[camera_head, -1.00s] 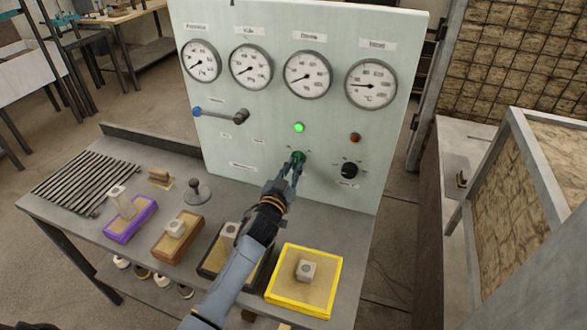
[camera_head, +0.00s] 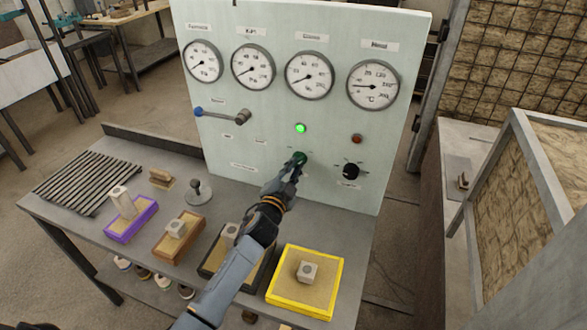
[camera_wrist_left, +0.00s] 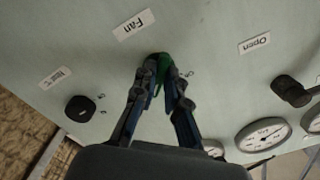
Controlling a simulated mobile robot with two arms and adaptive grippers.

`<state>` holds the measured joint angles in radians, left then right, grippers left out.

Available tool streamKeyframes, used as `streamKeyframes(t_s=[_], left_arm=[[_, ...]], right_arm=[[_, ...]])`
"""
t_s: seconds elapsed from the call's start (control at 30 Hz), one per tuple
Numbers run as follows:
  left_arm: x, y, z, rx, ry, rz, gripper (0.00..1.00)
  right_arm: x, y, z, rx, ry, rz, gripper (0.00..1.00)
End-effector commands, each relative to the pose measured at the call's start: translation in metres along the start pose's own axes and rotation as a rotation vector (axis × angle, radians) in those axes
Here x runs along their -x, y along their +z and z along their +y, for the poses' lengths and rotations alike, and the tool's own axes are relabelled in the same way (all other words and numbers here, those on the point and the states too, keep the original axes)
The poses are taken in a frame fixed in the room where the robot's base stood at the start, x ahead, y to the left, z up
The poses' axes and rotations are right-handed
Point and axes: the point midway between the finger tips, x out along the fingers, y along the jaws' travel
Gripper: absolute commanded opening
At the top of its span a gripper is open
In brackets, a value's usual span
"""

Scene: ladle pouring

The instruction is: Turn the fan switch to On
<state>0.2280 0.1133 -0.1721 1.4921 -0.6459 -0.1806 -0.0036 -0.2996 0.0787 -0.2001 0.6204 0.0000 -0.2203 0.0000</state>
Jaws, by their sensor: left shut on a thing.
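The fan switch is a green knob (camera_head: 299,158) on the pale control panel (camera_head: 270,190), below a lit green lamp (camera_head: 300,128). In the left wrist view the green knob (camera_wrist_left: 163,62) sits beside a label reading "Fan" (camera_wrist_left: 134,24). My left gripper (camera_head: 297,163) is shut on the knob, one finger on each side, and hides part of it. The left wrist view shows the left gripper (camera_wrist_left: 163,78) with its fingers around the knob. The small marks beside the knob are too blurred to read. My right gripper is not in view.
A black knob (camera_head: 350,171) and an unlit red lamp (camera_head: 357,139) are right of the fan switch. A blue-tipped lever (camera_head: 220,115) is left of it. Gauges line the panel's top. A yellow sand box (camera_head: 330,285) and other boxes stand on the table below.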

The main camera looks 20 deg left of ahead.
Motion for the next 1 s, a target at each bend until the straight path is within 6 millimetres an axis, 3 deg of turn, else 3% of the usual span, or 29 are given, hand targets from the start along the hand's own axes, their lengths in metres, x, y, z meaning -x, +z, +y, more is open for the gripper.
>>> streamKeyframes(t_s=[0.43, 0.47, 0.57, 0.87, 1.0], left_arm=[[0.0, 0.001, 0.001, -0.014, 0.001, -0.001, 0.0], [0.0, 0.001, 0.001, -0.014, 0.001, -0.001, 0.14], [0.0, 0.001, 0.001, -0.013, 0.001, -0.001, 0.34], [0.0, 0.0, 0.0, -0.011, 0.0, 0.0, 0.35], [-0.001, -0.007, -0.01, -0.014, -0.003, 0.003, 0.35]], right_arm=[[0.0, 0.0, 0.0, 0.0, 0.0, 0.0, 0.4], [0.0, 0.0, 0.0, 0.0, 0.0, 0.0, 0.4], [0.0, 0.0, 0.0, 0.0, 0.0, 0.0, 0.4], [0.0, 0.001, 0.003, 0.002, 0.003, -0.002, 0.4], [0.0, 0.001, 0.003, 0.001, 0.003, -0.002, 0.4]])
